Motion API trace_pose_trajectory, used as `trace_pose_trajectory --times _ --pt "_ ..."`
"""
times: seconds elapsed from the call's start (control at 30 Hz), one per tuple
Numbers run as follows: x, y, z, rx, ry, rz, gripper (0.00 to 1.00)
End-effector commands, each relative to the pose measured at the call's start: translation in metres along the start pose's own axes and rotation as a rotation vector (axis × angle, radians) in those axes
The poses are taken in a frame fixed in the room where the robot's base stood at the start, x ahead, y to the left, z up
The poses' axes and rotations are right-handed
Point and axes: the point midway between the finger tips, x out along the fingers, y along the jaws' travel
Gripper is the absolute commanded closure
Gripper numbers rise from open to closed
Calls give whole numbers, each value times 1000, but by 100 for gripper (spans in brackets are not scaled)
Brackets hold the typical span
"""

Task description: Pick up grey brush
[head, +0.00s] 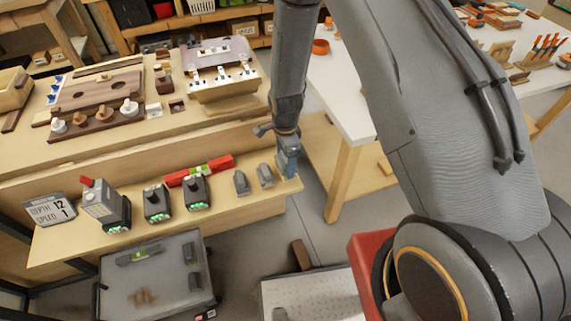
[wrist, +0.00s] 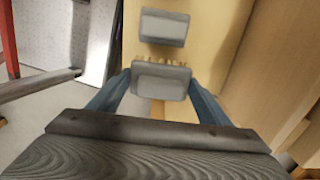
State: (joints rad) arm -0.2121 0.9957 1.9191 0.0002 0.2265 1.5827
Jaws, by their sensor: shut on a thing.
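The grey brush (wrist: 161,80) is a grey block with tan bristles along its far edge in the wrist view. My gripper (wrist: 160,84) is shut on it, with one blue-grey finger against each side. In the head view my gripper (head: 288,160) is at the right end of the lower wooden ledge, and the brush is mostly hidden there. I cannot tell whether the brush still touches the ledge. Another grey block (wrist: 165,27) lies just beyond the brush in the wrist view; grey blocks also stand left of my gripper in the head view (head: 265,175).
The wooden ledge (head: 150,240) also holds a red level (head: 200,170), several dark devices and a depth-and-speed sign (head: 50,209). The bench behind carries wooden boards and knobs. A grey cart (head: 175,290) stands in front. A white table (head: 345,90) is to the right, past a floor gap.

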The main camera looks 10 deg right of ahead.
Motion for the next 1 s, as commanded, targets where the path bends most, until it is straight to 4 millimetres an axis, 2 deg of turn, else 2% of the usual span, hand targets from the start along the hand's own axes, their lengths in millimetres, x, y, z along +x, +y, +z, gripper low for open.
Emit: trace_pose_trajectory --times 0.3,0.5,0.7,1.0 --pt "-45 -2 0 0 0 -3 54" --pt "-65 -1 0 0 0 -1 54" --pt "-74 0 0 0 0 -1 54" --pt "-76 0 0 0 0 0 54"
